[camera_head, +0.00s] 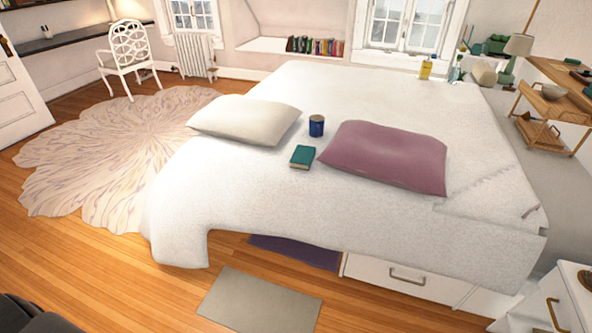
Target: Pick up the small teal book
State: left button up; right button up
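The small teal book (303,156) lies flat on the white bed (330,220), between the white pillow and the mauve pillow. Its teal cover faces up and a pale page edge shows along its near side. A dark blue mug (316,125) stands just behind it. Neither of my grippers shows in the head view.
A white pillow (245,119) lies left of the book and a mauve pillow (386,157) lies right of it. A white drawer (400,278) is under the bed. A grey mat (260,302) lies on the wooden floor in front.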

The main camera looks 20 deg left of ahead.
aim_at(302, 158)
jog(key=z, duration=0.4)
jog(key=i, duration=1.05)
jog(key=u, duration=0.3)
